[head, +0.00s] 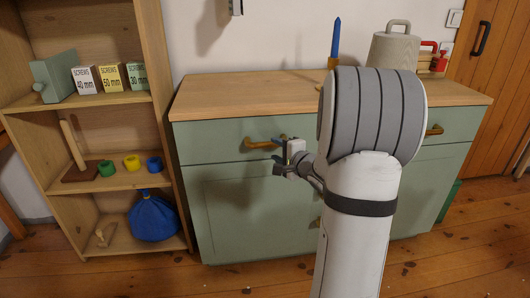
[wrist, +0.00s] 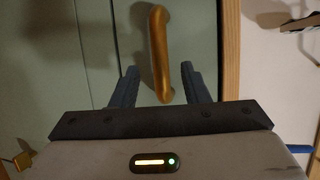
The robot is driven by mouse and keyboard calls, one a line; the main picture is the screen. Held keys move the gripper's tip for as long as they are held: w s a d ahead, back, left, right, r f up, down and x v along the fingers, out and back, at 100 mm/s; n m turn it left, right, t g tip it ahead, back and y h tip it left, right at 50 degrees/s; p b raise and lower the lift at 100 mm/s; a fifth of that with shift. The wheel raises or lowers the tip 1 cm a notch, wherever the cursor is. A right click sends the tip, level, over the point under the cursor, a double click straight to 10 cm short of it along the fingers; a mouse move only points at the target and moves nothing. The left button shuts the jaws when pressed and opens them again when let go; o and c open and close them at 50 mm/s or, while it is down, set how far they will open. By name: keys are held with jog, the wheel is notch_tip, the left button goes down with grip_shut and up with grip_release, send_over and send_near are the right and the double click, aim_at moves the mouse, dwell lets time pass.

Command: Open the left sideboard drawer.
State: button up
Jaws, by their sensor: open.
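The green sideboard has a left drawer (head: 222,144) that looks shut, its front in line with the cabinet. Its brass handle (head: 262,143) is a horizontal bar in the head view. In the wrist view the handle (wrist: 160,55) runs up and down the picture. My gripper (head: 280,155) is in front of the drawer, by the right part of the handle. In the wrist view my gripper (wrist: 160,85) is open, with the near end of the handle between its two dark fingers. I cannot tell whether either finger touches it. My arm hides the middle of the sideboard.
A wooden shelf unit (head: 160,100) stands left of the sideboard, with screw boxes, coloured rings and a blue bag (head: 154,216). The top's left part is clear.

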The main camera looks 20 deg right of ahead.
aim_at(268, 146)
jog(key=b+x, duration=0.2)
jog(key=x, duration=0.4)
jog(key=shift+w+a, duration=0.15)
jog(key=shift+w, duration=0.15)
grip_shut()
